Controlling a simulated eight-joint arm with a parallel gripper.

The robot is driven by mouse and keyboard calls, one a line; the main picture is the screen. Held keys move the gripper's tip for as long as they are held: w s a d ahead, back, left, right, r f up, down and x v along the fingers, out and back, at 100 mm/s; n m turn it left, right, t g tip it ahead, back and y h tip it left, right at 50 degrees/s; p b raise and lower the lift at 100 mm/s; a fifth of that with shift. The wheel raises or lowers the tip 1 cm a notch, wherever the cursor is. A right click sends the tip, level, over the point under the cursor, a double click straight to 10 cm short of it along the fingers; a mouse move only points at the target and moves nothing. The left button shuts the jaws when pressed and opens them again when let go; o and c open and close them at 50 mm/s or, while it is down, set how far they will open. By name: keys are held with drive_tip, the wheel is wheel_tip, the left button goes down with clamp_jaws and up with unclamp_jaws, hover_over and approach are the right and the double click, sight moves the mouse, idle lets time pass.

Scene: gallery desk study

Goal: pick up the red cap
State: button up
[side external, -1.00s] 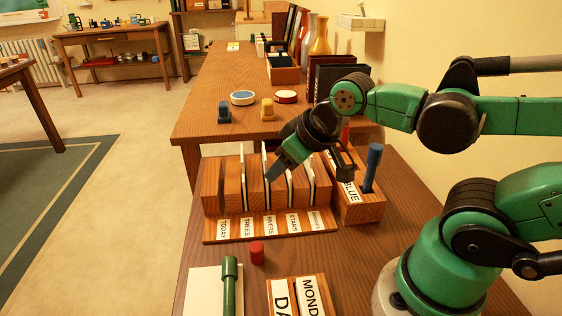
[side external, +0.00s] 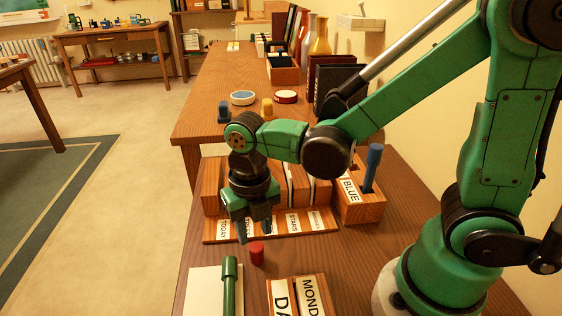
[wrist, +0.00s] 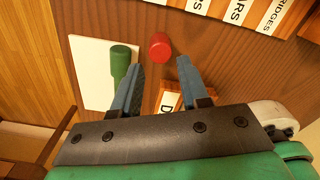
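The red cap (side external: 257,253) stands on the brown desk, just in front of the labelled wooden rack (side external: 272,238). It also shows in the wrist view (wrist: 160,46), beyond the fingertips and between their lines. My gripper (side external: 255,232) points down above the desk at the rack's front edge, close to the cap and a little above it. In the wrist view the two blue-grey fingers (wrist: 160,72) are spread apart with nothing between them. A green marker-like cylinder (side external: 230,285) lies on a white sheet to the left of the cap.
The white sheet (side external: 202,290) lies at the front left. Wooden blocks lettered "MOND" (side external: 312,293) and "DA" (side external: 282,296) lie front right. A holder marked "BLUE" (side external: 358,207) with a blue stick (side external: 373,167) stands right of the rack. Bare desk surrounds the cap.

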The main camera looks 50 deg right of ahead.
sight(256, 246)
drive_tip(key=shift+f, duration=2.7)
drive_tip(key=shift+c, duration=0.2)
clamp_jaws()
